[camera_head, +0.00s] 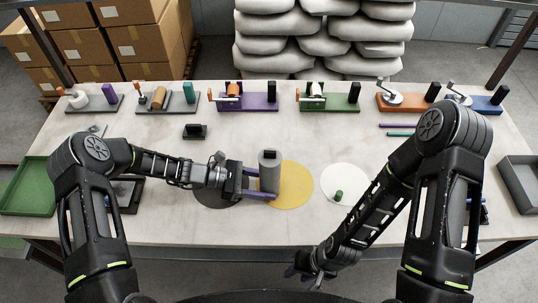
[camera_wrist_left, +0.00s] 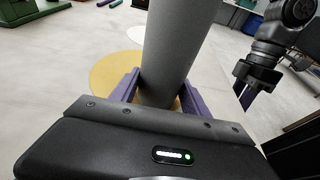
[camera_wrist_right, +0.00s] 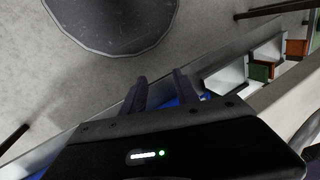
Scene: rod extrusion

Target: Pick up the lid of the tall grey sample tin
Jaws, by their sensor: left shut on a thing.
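The tall grey sample tin (camera_head: 269,178) stands upright at the left part of the yellow round mat (camera_head: 296,186). Its grey lid (camera_head: 269,158), with a small dark knob, is on top. My left gripper (camera_head: 271,191) is shut on the tin's lower body from the left, its purple fingers on either side. The left wrist view shows the tin's wall (camera_wrist_left: 178,50) between the fingers; its top is out of that frame. My right gripper (camera_head: 293,271) is low in front of the table's front edge. Its fingers (camera_wrist_right: 160,90) are apart and empty.
A white round mat (camera_head: 345,182) holds a small green cylinder (camera_head: 338,196). A dark round mat (camera_head: 221,194) lies under my left gripper. Several fixtures line the back. A green tray (camera_head: 28,186) is at left, a grey tray (camera_head: 522,183) at right.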

